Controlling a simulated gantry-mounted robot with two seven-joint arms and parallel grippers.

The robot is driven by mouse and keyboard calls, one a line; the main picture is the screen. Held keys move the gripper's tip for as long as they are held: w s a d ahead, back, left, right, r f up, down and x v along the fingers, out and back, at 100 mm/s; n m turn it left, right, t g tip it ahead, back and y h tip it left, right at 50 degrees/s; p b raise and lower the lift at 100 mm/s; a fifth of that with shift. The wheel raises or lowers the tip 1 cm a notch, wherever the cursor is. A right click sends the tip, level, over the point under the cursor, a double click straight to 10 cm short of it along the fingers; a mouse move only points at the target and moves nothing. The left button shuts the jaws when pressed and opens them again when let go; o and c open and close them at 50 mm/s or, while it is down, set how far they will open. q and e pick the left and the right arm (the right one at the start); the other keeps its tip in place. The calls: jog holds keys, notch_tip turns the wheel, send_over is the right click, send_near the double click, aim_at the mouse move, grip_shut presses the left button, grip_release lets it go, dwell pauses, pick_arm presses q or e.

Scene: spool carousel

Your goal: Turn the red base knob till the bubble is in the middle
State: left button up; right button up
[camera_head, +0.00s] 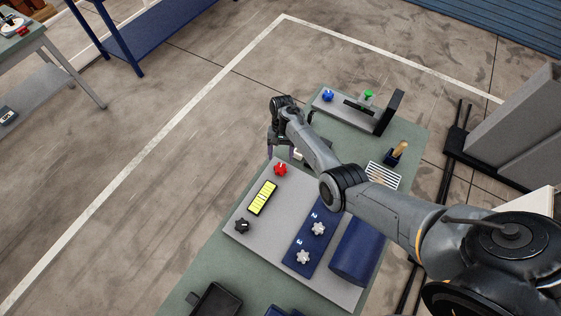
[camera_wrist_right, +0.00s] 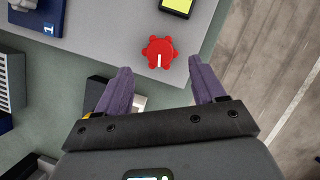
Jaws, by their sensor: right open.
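The red base knob (camera_head: 280,169) sits at the far corner of a grey base plate (camera_head: 245,222) on the green table. It also shows in the right wrist view (camera_wrist_right: 159,52), with a white mark pointing down toward my gripper. Beside it is a yellow level vial (camera_head: 262,198), partly cut off in the wrist view (camera_wrist_right: 178,6). I cannot make out the bubble. My right gripper (camera_head: 282,150) is open and empty, just beyond the knob. In the wrist view its purple fingertips (camera_wrist_right: 157,72) are apart, short of the knob and to either side. My left gripper is not in view.
A black knob (camera_head: 242,226) stands at the plate's other corner. A blue panel (camera_head: 310,240) with two grey knobs and a blue cylinder (camera_head: 356,250) lie right. A bracket with blue (camera_head: 327,95) and green knobs stands beyond. Floor left of the table is clear.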

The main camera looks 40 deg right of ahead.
jog(key=shift+v, duration=1.9)
jog(key=shift+d, duration=0.15)
